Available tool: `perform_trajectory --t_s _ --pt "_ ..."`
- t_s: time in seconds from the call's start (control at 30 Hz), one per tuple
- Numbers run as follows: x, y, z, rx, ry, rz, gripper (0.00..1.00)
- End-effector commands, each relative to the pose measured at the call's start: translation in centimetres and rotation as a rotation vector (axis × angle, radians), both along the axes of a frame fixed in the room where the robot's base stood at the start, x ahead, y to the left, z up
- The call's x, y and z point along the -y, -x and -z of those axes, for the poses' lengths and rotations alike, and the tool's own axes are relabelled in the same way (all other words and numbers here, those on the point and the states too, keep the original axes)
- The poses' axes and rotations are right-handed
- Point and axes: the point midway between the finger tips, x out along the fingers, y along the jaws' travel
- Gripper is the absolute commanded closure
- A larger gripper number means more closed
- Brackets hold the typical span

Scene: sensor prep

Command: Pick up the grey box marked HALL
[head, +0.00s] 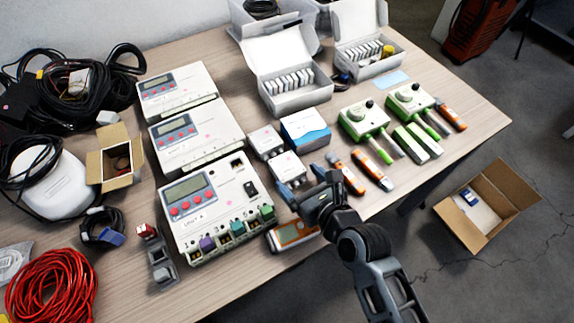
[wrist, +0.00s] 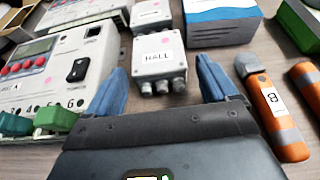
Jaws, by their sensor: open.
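The grey box marked HALL (wrist: 160,62) is in the upper middle of the wrist view, with a pink dot above its label and several round connectors along its near side. It also shows in the head view (head: 287,169) on the table, partly behind my gripper. My gripper (wrist: 161,72) is open, with one blue finger to the left and one to the right of the HALL box in the picture. Nothing is held. I cannot tell whether the fingers touch the box. In the head view my gripper (head: 308,176) is at the box's near side.
A similar grey box (head: 266,142) stands just behind. A blue-and-white box (head: 305,130) is behind right. A large white control unit (head: 206,209) is close on the left.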

Motion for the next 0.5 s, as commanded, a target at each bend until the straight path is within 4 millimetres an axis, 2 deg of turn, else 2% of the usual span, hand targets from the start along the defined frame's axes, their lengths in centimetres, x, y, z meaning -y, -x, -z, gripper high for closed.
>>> perform_trajectory --t_s 0.3,0.5 --pt "-2.5 -3.0 1.3 0.001 -0.001 -0.001 0.14" --pt "-3.2 -4.3 1.9 0.001 -0.001 0.000 0.14"
